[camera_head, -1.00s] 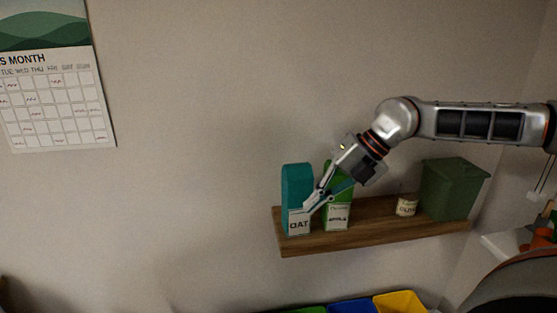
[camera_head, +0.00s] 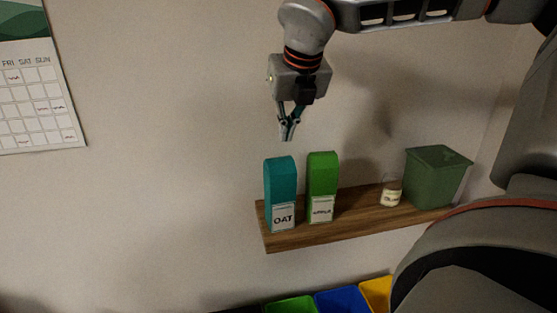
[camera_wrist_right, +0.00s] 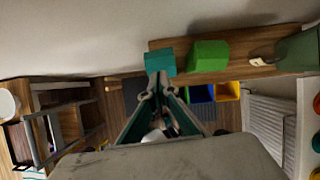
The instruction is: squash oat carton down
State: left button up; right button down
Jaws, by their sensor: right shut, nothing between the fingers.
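The teal oat carton (camera_head: 281,190), with a white label reading OAT, stands upright at the left end of the wooden shelf (camera_head: 340,229). My right gripper (camera_head: 288,137) is shut and empty, pointing down a little above the carton's top and apart from it in the head view. In the right wrist view the shut fingertips (camera_wrist_right: 157,78) appear in front of the oat carton (camera_wrist_right: 160,62), covering its lower part. My left gripper is in neither view.
A green carton (camera_head: 322,186) stands just right of the oat carton. Green, blue and yellow bins (camera_head: 341,301) sit below.

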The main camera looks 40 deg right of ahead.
aim_at(280, 160)
jog(key=shift+f, duration=0.1)
jog(key=b+x, duration=0.1)
jog(key=x, duration=0.4)
jog(key=shift+f, duration=0.1)
jog(key=shift+w+d+f, duration=0.15)
jog(key=shift+w+f, duration=0.15)
jog(key=shift+f, duration=0.25)
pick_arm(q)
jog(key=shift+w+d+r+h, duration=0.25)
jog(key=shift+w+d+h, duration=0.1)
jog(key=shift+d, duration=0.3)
pick_arm(e)
jog(key=shift+w+f, duration=0.1)
jog(key=shift+f, duration=0.1)
